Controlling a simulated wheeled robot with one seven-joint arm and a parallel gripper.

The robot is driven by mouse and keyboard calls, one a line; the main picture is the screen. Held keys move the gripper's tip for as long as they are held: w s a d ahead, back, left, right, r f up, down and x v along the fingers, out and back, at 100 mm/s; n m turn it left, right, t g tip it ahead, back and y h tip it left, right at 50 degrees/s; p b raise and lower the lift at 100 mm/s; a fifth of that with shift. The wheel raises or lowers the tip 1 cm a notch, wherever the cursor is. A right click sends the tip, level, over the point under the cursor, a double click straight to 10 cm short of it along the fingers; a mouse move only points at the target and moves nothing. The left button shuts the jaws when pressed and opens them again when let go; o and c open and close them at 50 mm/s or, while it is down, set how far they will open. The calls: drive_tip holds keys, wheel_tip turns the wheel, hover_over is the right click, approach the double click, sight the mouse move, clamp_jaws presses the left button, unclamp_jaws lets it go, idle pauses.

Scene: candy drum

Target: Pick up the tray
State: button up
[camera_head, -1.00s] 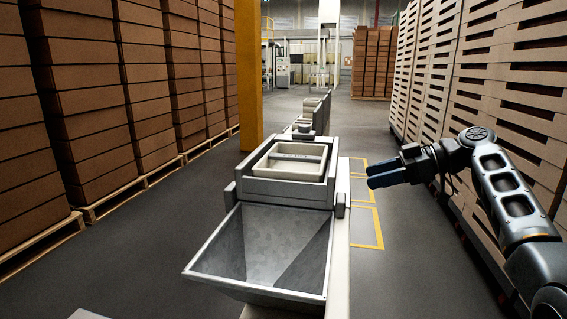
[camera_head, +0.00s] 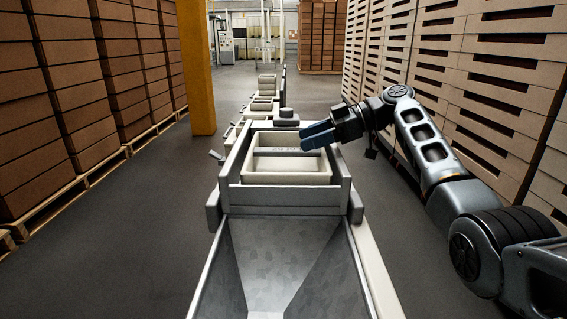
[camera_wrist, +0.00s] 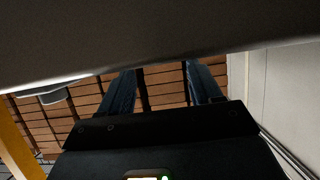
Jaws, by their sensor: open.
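The cream tray (camera_head: 287,179) sits level inside a grey frame (camera_head: 284,197) in the head view, with a bar across its middle. My gripper (camera_head: 310,136) is at the tray's back right, with its blue fingers reaching left over or just beside that corner. From this view I cannot tell how high it is above the rim or whether it touches. In the wrist view my gripper (camera_wrist: 162,82) shows two blue fingers spread apart with nothing between them. A blurred dark surface with a pale edge fills the top of that view; I cannot tell what it is.
A metal hopper (camera_head: 290,270) opens in front of the frame. More cream trays (camera_head: 262,105) stand in line behind. A yellow post (camera_head: 195,70) and stacked boxes (camera_head: 45,110) are at left; more stacks (camera_head: 450,70) line the right. Floor is open on both sides.

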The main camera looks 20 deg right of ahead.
sight(287, 149)
drive_tip(key=x, duration=0.5)
drive_tip(key=shift+s+d+f+b, duration=0.1)
drive_tip(key=shift+s+f+b, duration=0.1)
drive_tip(key=shift+f+b, duration=0.15)
clamp_jaws()
